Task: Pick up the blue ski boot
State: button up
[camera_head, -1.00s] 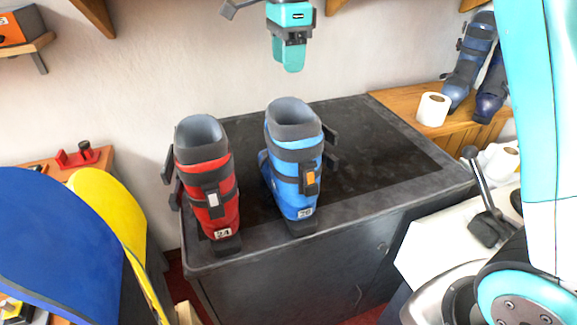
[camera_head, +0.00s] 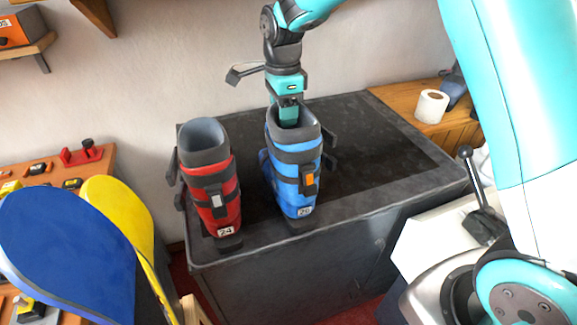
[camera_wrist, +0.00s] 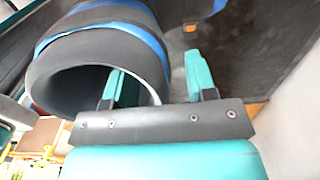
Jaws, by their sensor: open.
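The blue ski boot (camera_head: 296,178) stands upright on the dark bench top, with a dark grey cuff, an orange buckle and a number label low on its front. My gripper (camera_head: 289,116) is at the boot's open top, pointing down, its fingertips partly hidden by the cuff. In the wrist view, my gripper (camera_wrist: 156,80) is open, one teal finger at the cuff's opening and the other outside it. The dark cuff wall of the blue ski boot (camera_wrist: 105,45) lies between them. Contact cannot be told.
A red ski boot (camera_head: 212,185) labelled 24 stands upright to the left on the bench (camera_head: 390,150). A white paper roll (camera_head: 432,106) is on the wooden shelf at right. Blue and yellow boards (camera_head: 65,245) stand at the lower left. The bench right of the blue boot is clear.

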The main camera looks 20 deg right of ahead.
jog(key=shift+c, duration=0.2)
grip_shut()
jog(key=shift+r, duration=0.1)
